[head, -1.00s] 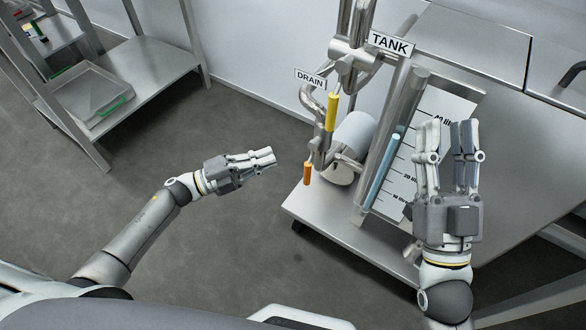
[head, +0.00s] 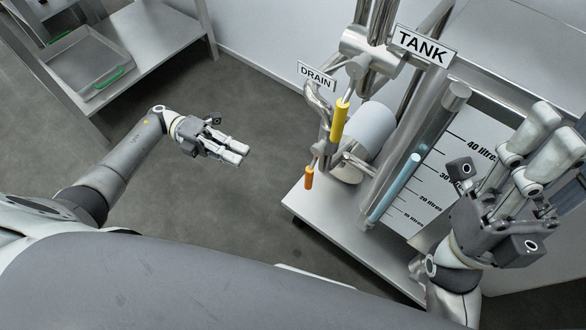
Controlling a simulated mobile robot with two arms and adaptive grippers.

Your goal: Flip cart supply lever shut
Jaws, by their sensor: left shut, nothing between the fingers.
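The cart (head: 320,220) stands right of centre with pipes and a gauge tube on it. A yellow-handled lever (head: 339,121) hangs tilted from the pipes below the TANK sign. An orange-handled lever (head: 309,178) points down at the cart's left side, below the DRAIN sign. Which of them is the supply lever I cannot tell from any label. My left gripper (head: 241,154) is shut and empty, in free air left of the orange handle and apart from it. My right gripper (head: 553,140) is raised at the right, its fingers apart and empty, away from both levers.
The TANK sign (head: 423,46) and DRAIN sign (head: 317,76) stick out from the pipes. A light blue tube (head: 395,188) stands before a litre scale (head: 445,170). A steel shelf with a tray (head: 86,68) is at upper left. Floor between shelf and cart is clear.

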